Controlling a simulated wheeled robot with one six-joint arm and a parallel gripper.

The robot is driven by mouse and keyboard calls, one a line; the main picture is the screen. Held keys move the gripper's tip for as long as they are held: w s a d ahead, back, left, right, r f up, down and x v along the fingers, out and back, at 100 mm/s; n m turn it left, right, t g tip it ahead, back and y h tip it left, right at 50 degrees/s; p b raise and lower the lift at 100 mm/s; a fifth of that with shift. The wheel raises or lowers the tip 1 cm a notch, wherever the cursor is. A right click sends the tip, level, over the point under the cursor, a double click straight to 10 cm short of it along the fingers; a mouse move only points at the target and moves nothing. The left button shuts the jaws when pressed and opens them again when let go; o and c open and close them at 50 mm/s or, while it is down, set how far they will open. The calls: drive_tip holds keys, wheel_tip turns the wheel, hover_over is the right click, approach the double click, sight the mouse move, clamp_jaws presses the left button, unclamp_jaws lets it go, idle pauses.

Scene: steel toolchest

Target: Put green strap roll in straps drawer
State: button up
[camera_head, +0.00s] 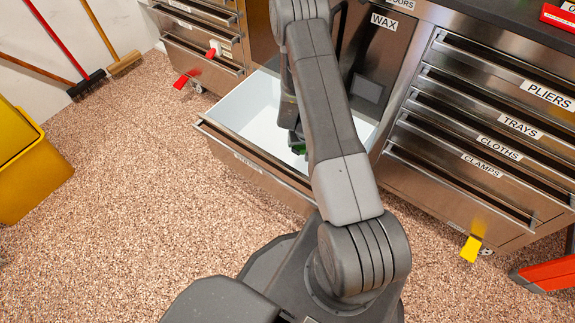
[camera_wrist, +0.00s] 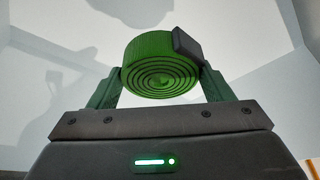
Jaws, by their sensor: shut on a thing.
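The green strap roll (camera_wrist: 160,68) is a coiled green band with a dark buckle on its right side in the wrist view. My gripper (camera_wrist: 160,84) is shut on it, one finger at each side. In the head view a bit of the green roll (camera_head: 299,148) shows beside my arm, over the white inside of the open drawer (camera_head: 262,118). The drawer's front label is too hard to read for sure. My arm hides part of the drawer. I cannot tell whether the roll touches the drawer floor.
Closed drawers marked PLIERS, TRAYS, CLOTHS and CLAMPS (camera_head: 481,168) stand on the right. The WAX compartment (camera_head: 372,70) is behind the drawer. A yellow bin (camera_head: 30,165) and brooms (camera_head: 88,82) are at the left. The speckled floor before the drawer is clear.

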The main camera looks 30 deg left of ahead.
sight(302, 146)
drive_tip(key=shift+d+b+x, duration=0.15)
drive_tip(key=shift+b+x, duration=0.35)
drive_tip(key=shift+x, duration=0.25)
drive_tip(key=shift+d+b+x, duration=0.1)
drive_tip(key=shift+b+x, duration=0.35)
drive_tip(key=shift+x, duration=0.3)
wheel_tip(302, 146, down, 5)
drive_tip(key=b, duration=0.4)
drive_tip(key=shift+s+r, duration=0.15)
drive_tip(key=shift+f+b, duration=1.2)
drive_tip(key=shift+f, duration=1.15)
drive_tip(key=shift+f, duration=0.15)
drive_tip(key=o, duration=1)
drive_tip(key=shift+c, duration=0.2)
drive_tip(key=shift+o, duration=0.2)
